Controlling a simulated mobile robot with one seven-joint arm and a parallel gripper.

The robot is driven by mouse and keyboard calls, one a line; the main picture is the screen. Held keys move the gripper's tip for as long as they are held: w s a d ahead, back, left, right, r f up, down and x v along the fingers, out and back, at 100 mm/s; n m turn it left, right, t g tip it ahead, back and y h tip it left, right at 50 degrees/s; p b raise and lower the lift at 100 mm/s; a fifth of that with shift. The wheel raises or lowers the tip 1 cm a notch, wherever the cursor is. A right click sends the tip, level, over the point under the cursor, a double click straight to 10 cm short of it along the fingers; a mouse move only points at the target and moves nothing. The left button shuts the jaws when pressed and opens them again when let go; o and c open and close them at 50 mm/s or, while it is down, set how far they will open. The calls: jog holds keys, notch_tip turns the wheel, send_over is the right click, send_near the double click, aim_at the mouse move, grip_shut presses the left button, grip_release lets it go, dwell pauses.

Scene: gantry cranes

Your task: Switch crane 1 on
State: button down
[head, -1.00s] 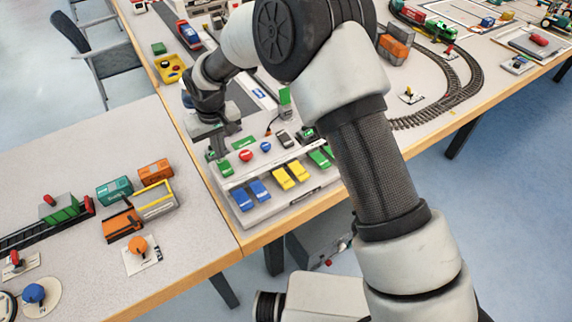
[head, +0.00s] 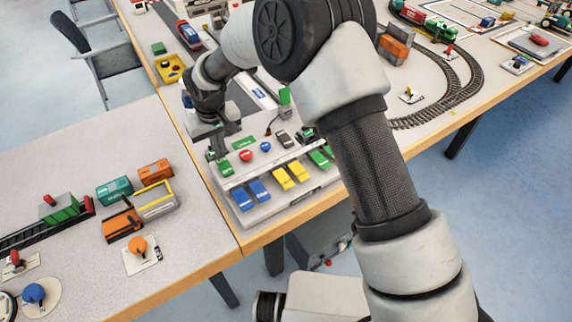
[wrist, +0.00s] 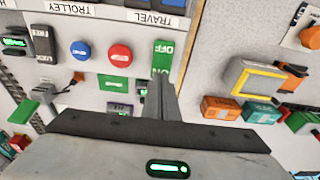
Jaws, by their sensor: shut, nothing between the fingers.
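The control panel (head: 285,206) stands at the table's front edge, with blue, yellow and green rockers along its front. In the head view a green switch (head: 224,167) is at the panel's left, beside a red button (head: 246,155) and a blue button (head: 265,146). In the wrist view this green switch (wrist: 163,52) carries the lettering "OFF", upside down. My gripper (head: 213,153) is shut and empty, its fingertips right at the near end of the green switch in the wrist view (wrist: 161,75). I cannot tell whether they touch it. The fingers hide part of the switch.
In the wrist view a green plate (wrist: 113,83) lies beside the fingers. Toy containers, including an orange one (head: 122,225), stand on the left table. A yellow control box (head: 171,69) is behind the arm. Curved rail track (head: 455,85) runs at the right.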

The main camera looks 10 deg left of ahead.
jog(key=shift+f+b, duration=0.6)
jog(key=shift+f, duration=0.2)
jog(key=shift+r, duration=0.1)
dwell(0.3)
notch_tip(320, 180, up, 7)
jog(key=p, duration=0.3)
jog(key=shift+p, duration=0.4)
dwell(0.3)
